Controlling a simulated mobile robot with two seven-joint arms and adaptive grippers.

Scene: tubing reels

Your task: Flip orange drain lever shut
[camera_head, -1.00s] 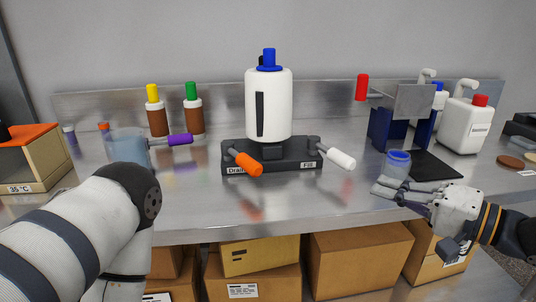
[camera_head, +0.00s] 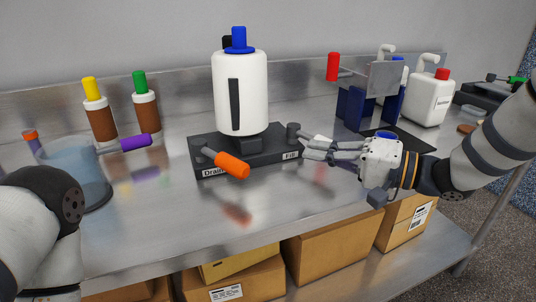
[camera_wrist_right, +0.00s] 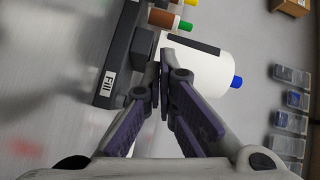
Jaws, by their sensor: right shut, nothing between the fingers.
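The orange drain lever (camera_head: 232,165) sticks out toward the front right from the left end of the black base (camera_head: 262,150), beside the "Drain" label. A white vessel (camera_head: 258,95) with a blue cap stands on that base. My right gripper (camera_head: 304,149) is shut and empty at the base's right "Fill" end, to the right of the orange lever and apart from it. It hides most of the white fill lever. In the right wrist view my closed fingertips (camera_wrist_right: 162,78) are beside the base and vessel; the orange lever does not show there. My left gripper is out of view.
A clear beaker (camera_head: 75,175) and a purple handle (camera_head: 125,143) are at the left. Brown bottles (camera_head: 147,110) with yellow and green caps stand behind. A blue stand (camera_head: 355,108) and a white jug (camera_head: 428,100) are at the right. The bench in front of the base is clear.

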